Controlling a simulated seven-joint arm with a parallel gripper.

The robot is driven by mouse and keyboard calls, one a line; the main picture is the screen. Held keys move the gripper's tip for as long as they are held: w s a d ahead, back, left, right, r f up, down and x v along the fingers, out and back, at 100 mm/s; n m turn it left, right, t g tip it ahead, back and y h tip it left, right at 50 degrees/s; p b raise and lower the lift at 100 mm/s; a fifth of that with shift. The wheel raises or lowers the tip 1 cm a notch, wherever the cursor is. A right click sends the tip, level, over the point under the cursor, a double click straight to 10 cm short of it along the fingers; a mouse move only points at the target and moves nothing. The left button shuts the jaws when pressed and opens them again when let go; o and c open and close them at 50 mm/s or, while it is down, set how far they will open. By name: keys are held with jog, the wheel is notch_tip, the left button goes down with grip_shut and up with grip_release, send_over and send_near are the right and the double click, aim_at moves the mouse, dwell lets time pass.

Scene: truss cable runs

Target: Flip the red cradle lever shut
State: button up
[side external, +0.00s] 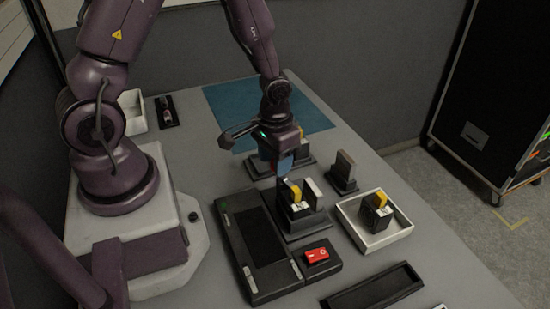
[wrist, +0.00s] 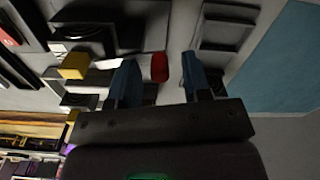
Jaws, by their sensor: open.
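The red lever (wrist: 159,67) shows in the wrist view as a small rounded red tip. In that picture it lies between my two blue fingers, with space on both sides; I cannot tell the depth gap. My gripper (side external: 284,174) is open and points down at the far cradle (side external: 262,168), which it partly covers in the side view. The red lever is hidden there. A nearer cradle (side external: 303,224) has a yellow block and a pale upright plate, just in front of the fingers.
A dark upright block (side external: 343,170) stands right of the gripper. A white tray (side external: 363,239) holds a dark block with a yellow top. A black console (side external: 262,240) and a red rocker switch (side external: 317,255) are nearer. A blue mat (side external: 226,99) lies behind, mostly clear.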

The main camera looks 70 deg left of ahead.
jog(key=shift+f, duration=0.1)
grip_shut()
jog(key=shift+w+m, duration=0.2)
jog(key=shift+m, duration=0.5)
jog(key=shift+w+m, duration=0.2)
jog(key=shift+m, duration=0.5)
grip_release()
notch_tip(320, 180, up, 13)
